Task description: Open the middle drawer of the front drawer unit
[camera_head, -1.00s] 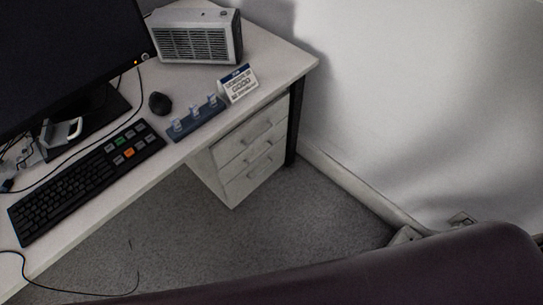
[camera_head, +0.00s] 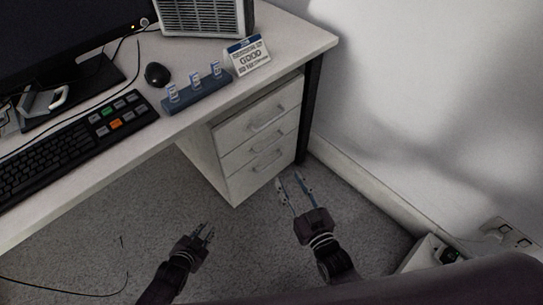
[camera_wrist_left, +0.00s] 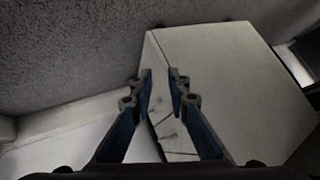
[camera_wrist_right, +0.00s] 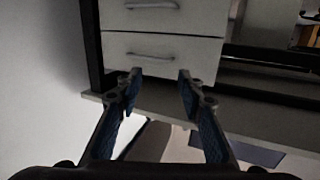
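The white drawer unit (camera_head: 208,166) stands under the desk's right end, with three closed drawers, each with a bar handle. The middle drawer (camera_head: 247,153) is flush with the others. My right gripper (camera_head: 290,183) is open and empty, in front of the unit's lower right side, apart from it. In the right wrist view, upside down, two drawer fronts with handles (camera_wrist_right: 137,55) lie beyond the open fingers. My left gripper (camera_head: 204,229) is open and empty, lower and left of the unit, above the carpet. The left wrist view shows the unit's pale panel (camera_wrist_left: 235,80) beyond its fingers.
The desk (camera_head: 300,47) overhangs the unit and has a dark leg (camera_head: 312,100) to its right. A keyboard (camera_head: 70,145), mouse (camera_head: 157,74), blue stand (camera_head: 198,94) and sign (camera_head: 246,58) lie on top. A wall with skirting (camera_head: 365,185) is at right.

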